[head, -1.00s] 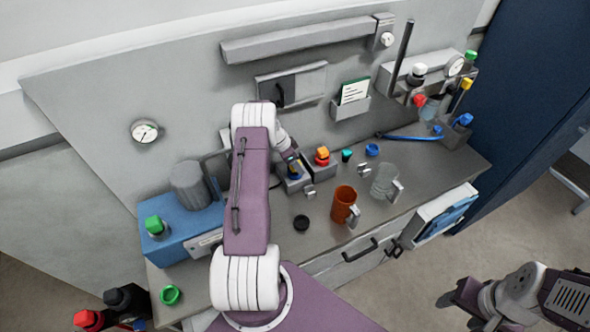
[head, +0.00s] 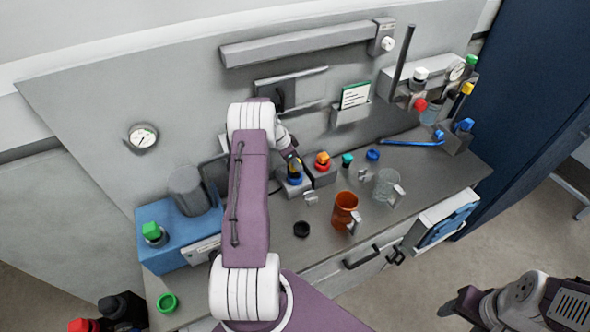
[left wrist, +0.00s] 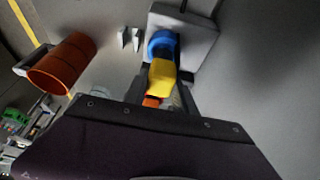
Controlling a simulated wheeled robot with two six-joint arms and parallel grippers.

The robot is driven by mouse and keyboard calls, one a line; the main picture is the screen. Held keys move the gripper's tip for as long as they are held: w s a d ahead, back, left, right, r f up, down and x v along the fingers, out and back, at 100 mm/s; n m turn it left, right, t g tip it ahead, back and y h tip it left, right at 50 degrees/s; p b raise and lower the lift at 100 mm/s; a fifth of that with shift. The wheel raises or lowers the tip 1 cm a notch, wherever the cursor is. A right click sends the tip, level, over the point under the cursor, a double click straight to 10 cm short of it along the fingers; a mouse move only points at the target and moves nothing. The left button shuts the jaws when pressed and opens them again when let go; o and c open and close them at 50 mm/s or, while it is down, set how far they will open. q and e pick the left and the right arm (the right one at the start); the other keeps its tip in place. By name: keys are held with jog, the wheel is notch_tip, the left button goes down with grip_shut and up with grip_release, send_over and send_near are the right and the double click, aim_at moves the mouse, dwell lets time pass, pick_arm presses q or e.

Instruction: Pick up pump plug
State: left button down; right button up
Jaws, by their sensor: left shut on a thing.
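A yellow plug (left wrist: 162,77) with an orange end is between the fingers of my left gripper (left wrist: 160,88) in the left wrist view. A blue ring (left wrist: 162,42) sits at its far end, at a grey block (left wrist: 205,40). I take this to be the pump plug. In the head view my left gripper (head: 291,160) points down at the yellow plug (head: 294,172), just above the blue ring (head: 295,181) on the grey block. Whether the plug is seated or lifted slightly, I cannot tell. My right gripper (head: 460,303) is low at the right, away from the bench.
An orange-topped knob (head: 322,159) on another grey block stands close to the right. An orange mug (head: 345,206) and a clear mug (head: 384,183) stand further right. A black ring (head: 301,229) lies in front. A blue pump box (head: 170,250) is at the left.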

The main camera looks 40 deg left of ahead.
pick_arm(q)
jog(key=d+r+b, duration=0.4)
jog(key=d+r, duration=0.4)
jog(key=d, duration=0.4)
notch_tip(320, 180, up, 7)
jog(key=p, duration=0.5)
jog(key=shift+w+a, duration=0.15)
jog(key=shift+f, duration=0.1)
